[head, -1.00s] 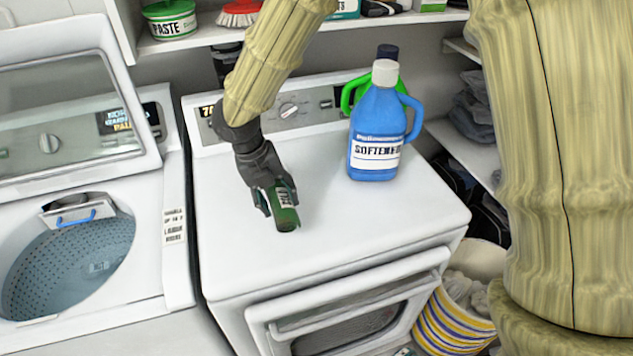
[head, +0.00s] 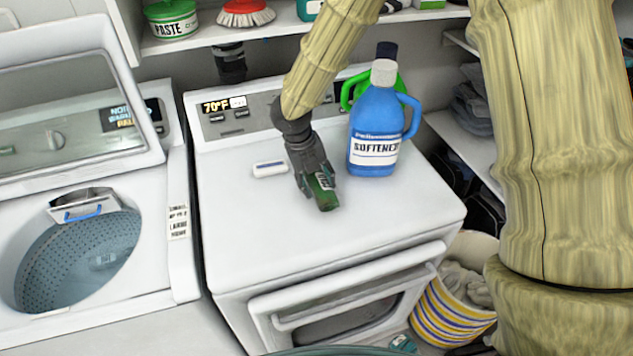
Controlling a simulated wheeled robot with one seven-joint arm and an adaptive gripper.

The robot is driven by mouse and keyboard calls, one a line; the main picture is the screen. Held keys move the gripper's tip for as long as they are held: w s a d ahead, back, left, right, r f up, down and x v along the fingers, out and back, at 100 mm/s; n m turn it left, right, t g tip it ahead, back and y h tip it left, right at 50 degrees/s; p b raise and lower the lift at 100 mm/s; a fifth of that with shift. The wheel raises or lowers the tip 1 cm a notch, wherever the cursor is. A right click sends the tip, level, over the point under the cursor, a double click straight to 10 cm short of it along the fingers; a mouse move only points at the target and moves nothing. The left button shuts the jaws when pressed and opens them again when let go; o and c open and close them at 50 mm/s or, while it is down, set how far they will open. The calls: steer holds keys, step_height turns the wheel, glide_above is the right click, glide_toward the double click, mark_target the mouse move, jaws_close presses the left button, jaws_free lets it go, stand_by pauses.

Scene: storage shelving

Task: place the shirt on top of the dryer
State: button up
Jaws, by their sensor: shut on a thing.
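The dryer (head: 265,240) is the white machine in the middle of the head view, with a flat top and a front door that looks ajar. My gripper (head: 323,194) is shut on a small green labelled container (head: 325,194), tilted, over the middle of the dryer top. I cannot tell whether the container touches the surface. No shirt can be clearly made out. Dark folded cloth (head: 472,105) lies on the right shelf, and greyish cloth (head: 465,275) fills a striped basket; neither can be told as a shirt.
A blue softener jug (head: 376,130) stands at the dryer's back right, with a green jug (head: 352,88) behind it. A small white object (head: 270,169) lies left of my gripper. The open washer (head: 75,255) is at left. The dryer's front left top is clear.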

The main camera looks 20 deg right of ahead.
steer(key=shift+w+a+f, duration=0.1)
steer(key=shift+f, duration=0.65)
steer(key=shift+f, duration=0.1)
steer(key=o, duration=1.1)
steer(key=b+v, duration=0.2)
steer(key=v, duration=1)
